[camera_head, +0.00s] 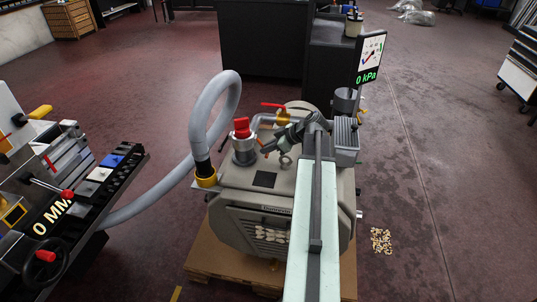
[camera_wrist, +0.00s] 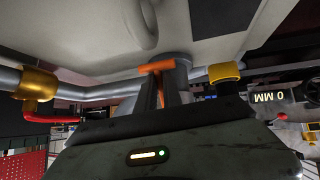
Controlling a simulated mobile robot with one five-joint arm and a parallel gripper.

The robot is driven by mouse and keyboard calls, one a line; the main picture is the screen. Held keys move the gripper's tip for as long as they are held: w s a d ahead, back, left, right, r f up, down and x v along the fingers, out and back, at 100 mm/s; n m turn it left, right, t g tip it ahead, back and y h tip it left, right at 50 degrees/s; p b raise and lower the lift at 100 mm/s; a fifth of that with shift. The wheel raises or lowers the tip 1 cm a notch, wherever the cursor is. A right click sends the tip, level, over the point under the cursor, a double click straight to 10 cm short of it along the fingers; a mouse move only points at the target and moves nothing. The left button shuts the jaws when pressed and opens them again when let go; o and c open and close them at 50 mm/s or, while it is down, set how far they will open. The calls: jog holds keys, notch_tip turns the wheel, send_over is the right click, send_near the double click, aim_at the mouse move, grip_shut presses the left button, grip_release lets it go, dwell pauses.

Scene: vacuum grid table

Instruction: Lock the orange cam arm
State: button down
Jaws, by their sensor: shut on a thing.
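The orange cam arm (camera_wrist: 157,67) shows in the wrist view as an orange bar across the tips of my fingers, with a strip running down between them. In the head view a small piece of orange (camera_head: 268,146) shows beside my gripper (camera_head: 271,147), over the top of the grey vacuum pump (camera_head: 237,183). My gripper (camera_wrist: 162,86) is shut on the orange cam arm. Much of the arm and its pivot are hidden behind my fingers, so I cannot tell its exact angle.
A red knob (camera_head: 241,127) stands left of my gripper, and a red-handled valve (camera_head: 273,105) stands behind it. A thick grey hose (camera_head: 217,108) loops on the left. A display (camera_head: 368,62) reads 0 kPa. Another machine (camera_head: 62,195) stands at the left. Floor to the right is mostly clear.

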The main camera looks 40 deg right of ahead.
jog(key=shift+a+f+t+b, duration=0.1)
jog(key=shift+f+t+b, duration=0.2)
jog(key=shift+b, duration=0.3)
jog(key=shift+r+y, duration=0.15)
jog(key=shift+y, duration=0.25)
jog(key=c, duration=1.5)
grip_release()
jog(key=shift+r, duration=0.2)
jog(key=p+v, duration=0.4)
jog(key=v, duration=0.3)
jog(key=shift+s+r+p, duration=0.1)
jog(key=shift+s+p, duration=0.2)
jog(key=shift+p, duration=0.05)
